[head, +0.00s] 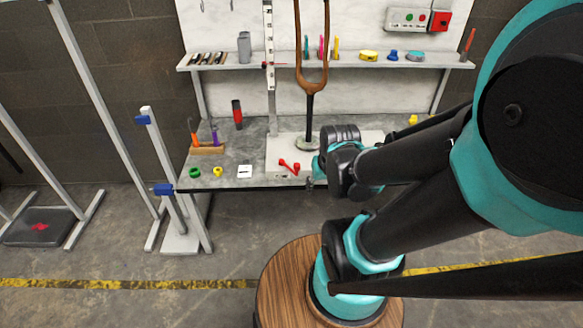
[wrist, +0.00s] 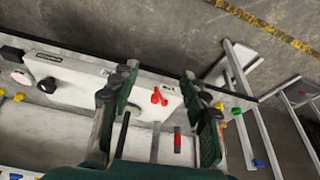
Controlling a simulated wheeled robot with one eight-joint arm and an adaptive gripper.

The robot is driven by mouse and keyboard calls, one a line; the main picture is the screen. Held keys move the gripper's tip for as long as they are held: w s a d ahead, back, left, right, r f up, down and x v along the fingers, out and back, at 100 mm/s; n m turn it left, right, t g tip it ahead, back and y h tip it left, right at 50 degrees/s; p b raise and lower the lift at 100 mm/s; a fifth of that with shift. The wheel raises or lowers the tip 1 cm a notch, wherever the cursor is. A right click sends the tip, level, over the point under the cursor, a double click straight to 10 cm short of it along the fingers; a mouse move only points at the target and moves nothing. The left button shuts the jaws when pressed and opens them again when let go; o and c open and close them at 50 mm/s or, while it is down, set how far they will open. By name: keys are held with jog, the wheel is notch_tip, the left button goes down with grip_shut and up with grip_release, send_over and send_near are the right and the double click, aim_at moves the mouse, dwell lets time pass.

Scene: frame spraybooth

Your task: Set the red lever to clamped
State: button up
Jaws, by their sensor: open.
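The red lever (head: 289,166) is on a pale base plate (head: 275,150) at the front edge of the grey bench, and two red ends show. In the wrist view the red lever (wrist: 159,96) lies between the two fingers, with the pale plate (wrist: 75,75) around it. My gripper (head: 315,172) is at the bench front, just right of the lever. In the wrist view my gripper (wrist: 159,72) has its dark green fingers wide apart with nothing between them in its grasp. The lever's labels are too small to read.
A wooden fork-shaped frame (head: 311,75) stands on a dark post behind the lever. A shelf (head: 290,63) with small items runs behind.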

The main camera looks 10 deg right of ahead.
dwell(0.3)
